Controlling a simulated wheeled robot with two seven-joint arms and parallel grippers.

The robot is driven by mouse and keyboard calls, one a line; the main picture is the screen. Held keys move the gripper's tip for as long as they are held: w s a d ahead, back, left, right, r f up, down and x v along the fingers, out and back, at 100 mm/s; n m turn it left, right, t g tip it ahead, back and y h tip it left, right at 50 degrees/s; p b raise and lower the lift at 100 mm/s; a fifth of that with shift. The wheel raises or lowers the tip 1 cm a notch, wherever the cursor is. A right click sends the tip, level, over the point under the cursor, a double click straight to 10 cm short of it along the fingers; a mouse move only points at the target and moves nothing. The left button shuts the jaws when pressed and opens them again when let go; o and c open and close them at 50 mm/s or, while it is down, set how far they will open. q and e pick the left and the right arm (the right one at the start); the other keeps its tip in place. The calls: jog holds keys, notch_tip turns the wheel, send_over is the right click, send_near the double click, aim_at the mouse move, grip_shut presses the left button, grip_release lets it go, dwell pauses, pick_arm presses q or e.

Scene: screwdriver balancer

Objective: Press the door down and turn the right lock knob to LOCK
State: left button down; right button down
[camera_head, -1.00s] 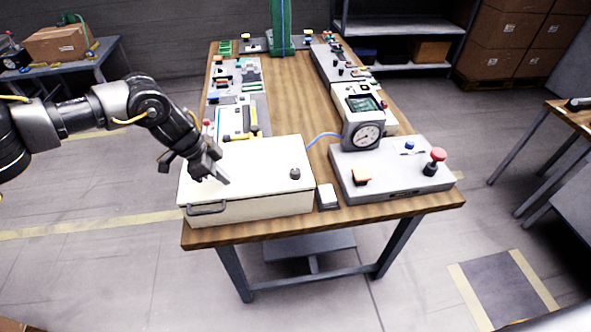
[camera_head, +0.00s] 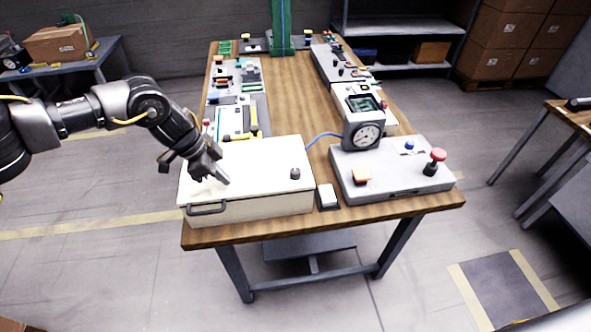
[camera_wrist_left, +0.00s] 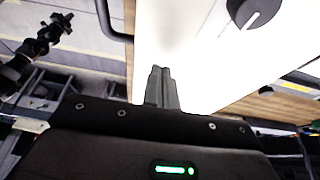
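The white door (camera_head: 250,160) lies nearly flat as the lid of a cream box at the table's front left. A dark handle (camera_head: 206,209) is on its front-left side. The dark right lock knob (camera_head: 295,173) stands near the door's right edge; the left wrist view also shows a knob (camera_wrist_left: 255,12) with a pale mark. Its setting is unreadable. My left gripper (camera_head: 224,181) is over the left part of the door, clear of the right knob. Its fingers (camera_wrist_left: 162,88) are together with nothing between them. Contact with the door is unclear. A left knob is not visible.
A white switch (camera_head: 327,194) sits right of the box. Beyond it is a grey console (camera_head: 400,185) with a gauge (camera_head: 366,135) and a red button (camera_head: 435,157). Panels with tools lie behind the box. A dark jointed part (camera_wrist_left: 40,42), possibly my right arm, shows in the wrist view.

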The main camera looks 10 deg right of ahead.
pick_arm(q)
jog(key=shift+f, duration=0.4)
